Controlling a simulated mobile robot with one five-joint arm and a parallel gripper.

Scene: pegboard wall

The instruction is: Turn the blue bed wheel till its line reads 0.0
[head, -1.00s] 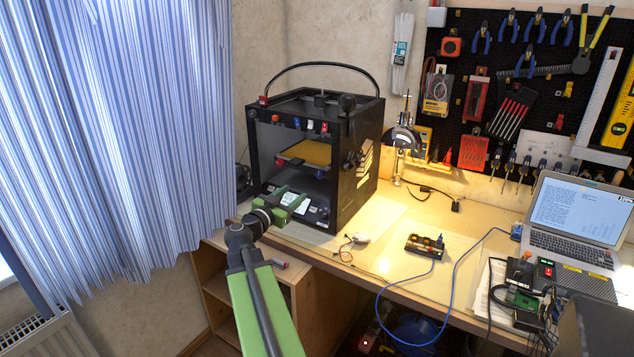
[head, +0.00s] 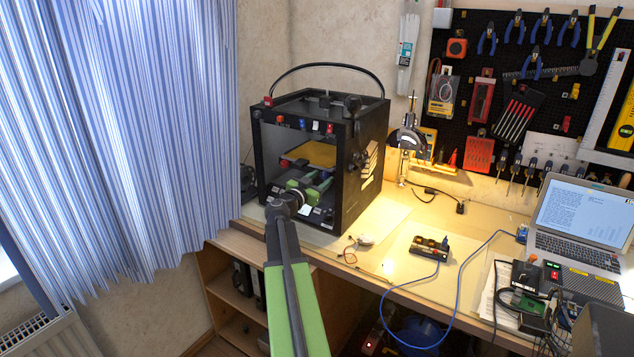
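The black 3D printer (head: 360,165) stands on the bench with its front open. Its yellow bed plate (head: 312,153) is inside, with a red part (head: 284,162) at its front left edge. I cannot make out the blue bed wheel or its line; that area is small and partly behind my gripper. My green gripper (head: 322,184) is at the printer's front opening, below the bed plate. Whether its fingers are open or shut is too small to tell.
The printer's frame borders the opening. A striped curtain (head: 130,130) hangs at the left. A lamp (head: 408,140), a small black box (head: 430,247) with a blue cable, and a laptop (head: 585,220) are to the right.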

